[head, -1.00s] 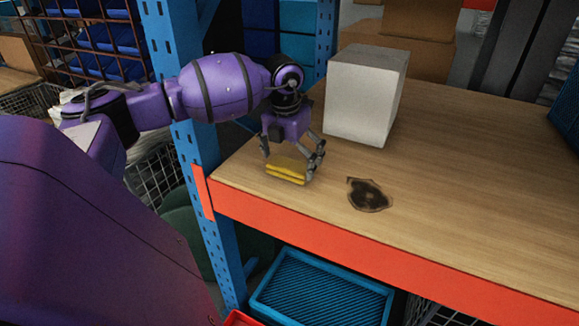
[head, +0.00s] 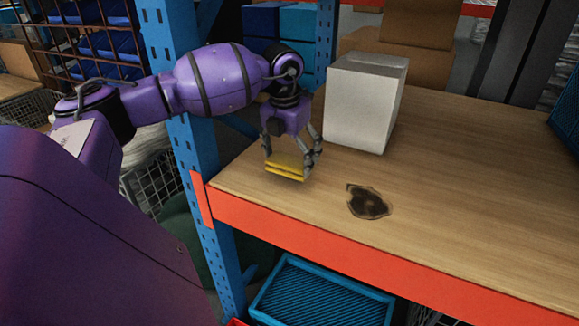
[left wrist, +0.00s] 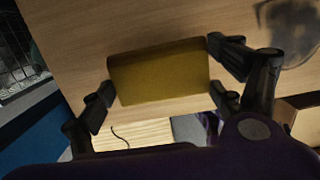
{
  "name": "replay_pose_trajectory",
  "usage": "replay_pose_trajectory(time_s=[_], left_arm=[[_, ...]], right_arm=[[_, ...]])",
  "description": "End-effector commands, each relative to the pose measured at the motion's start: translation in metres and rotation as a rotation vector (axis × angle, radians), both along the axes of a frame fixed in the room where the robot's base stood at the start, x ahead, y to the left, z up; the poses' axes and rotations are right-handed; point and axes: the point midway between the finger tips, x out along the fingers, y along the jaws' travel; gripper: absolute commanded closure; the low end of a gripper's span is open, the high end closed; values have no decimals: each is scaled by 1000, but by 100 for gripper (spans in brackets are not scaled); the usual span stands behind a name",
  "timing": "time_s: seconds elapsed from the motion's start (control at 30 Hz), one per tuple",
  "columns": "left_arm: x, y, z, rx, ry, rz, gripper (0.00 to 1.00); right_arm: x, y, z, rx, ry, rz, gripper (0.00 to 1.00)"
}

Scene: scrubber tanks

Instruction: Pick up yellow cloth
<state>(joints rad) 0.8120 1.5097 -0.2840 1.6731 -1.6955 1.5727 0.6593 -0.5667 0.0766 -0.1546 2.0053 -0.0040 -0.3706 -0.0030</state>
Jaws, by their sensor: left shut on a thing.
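The yellow cloth (head: 285,167) is a folded pad between the fingers of my left gripper (head: 290,160). My left gripper is shut on it, over the left end of the wooden shelf top. In the left wrist view, the cloth (left wrist: 160,73) lies across between the fingertips (left wrist: 160,85), with wood behind it. The cloth looks slightly above the shelf top. My right gripper is not in view.
A white box (head: 364,103) stands behind and right of the gripper. A dark stain (head: 367,202) marks the wooden top (head: 460,190). A blue upright (head: 180,95) stands left. An orange beam (head: 330,255) edges the front. Free wood lies to the right.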

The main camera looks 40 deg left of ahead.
Motion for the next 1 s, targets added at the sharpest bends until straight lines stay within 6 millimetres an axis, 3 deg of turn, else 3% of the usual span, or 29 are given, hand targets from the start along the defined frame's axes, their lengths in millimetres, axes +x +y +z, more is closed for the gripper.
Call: replay_pose_trajectory(time_s=[0.23,0.4,0.7,1.0], left_arm=[[-32,-34,53,6,1,-6,37],[-60,-64,72,6,4,-6,37],[-89,-97,92,2,3,-3,37],[-93,-103,95,0,3,-3,37]], right_arm=[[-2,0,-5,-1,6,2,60],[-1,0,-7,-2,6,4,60],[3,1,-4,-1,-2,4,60],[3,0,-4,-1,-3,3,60]])
